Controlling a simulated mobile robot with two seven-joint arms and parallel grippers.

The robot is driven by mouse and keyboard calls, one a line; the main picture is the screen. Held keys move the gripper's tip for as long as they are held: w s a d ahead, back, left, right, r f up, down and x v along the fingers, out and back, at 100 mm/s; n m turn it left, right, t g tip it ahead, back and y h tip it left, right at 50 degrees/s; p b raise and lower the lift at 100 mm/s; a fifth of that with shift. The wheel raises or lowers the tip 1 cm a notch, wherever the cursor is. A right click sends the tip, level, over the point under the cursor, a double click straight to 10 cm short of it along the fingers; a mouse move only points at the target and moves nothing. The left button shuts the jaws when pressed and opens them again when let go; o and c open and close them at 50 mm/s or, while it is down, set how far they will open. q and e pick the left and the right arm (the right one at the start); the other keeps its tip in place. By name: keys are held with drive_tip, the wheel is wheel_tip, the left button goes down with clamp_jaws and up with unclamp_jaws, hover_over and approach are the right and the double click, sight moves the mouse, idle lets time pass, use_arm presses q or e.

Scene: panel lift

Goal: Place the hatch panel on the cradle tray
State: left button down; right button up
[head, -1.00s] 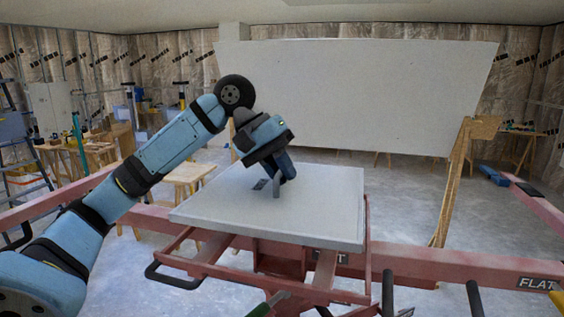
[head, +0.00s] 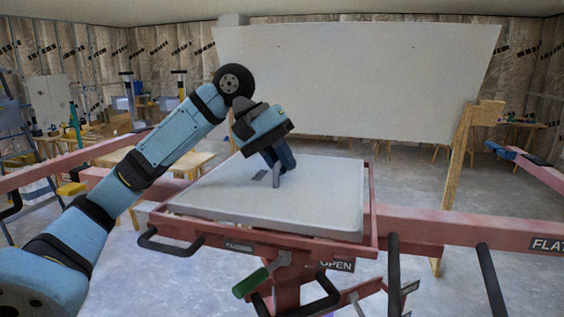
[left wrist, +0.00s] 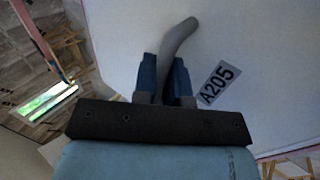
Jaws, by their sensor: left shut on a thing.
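The hatch panel (head: 325,195) is a pale grey square slab lying about level in the head view. My left gripper (head: 277,178) is above it, shut on its grey bar handle. The left wrist view shows the two blue fingers (left wrist: 165,85) around the curved handle (left wrist: 180,38), beside a label reading A205 on the panel (left wrist: 260,40). The cradle tray (head: 371,215) is a red frame directly under the panel, its rim showing along the front, left and right. I cannot tell whether the panel touches it. My right gripper is out of view.
A green-handled lever (head: 250,283) and an OPEN label are at the tray's front. Red beams (head: 465,231) run to both sides. A large white board (head: 355,80) stands behind on wooden supports (head: 457,175). Sawhorses and a ladder stand at left.

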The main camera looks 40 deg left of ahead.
use_arm(q)
drive_tip(key=shift+r, duration=0.1)
drive_tip(key=c, duration=1.6)
unclamp_jaws()
drive_tip(key=shift+f, duration=0.2)
drive_tip(key=o, duration=0.4)
drive_tip(key=shift+d, duration=0.1)
drive_tip(key=shift+o, duration=0.2)
drive_tip(key=shift+r, duration=0.15)
drive_tip(key=p+v, duration=0.1)
drive_tip(key=v, duration=1.1)
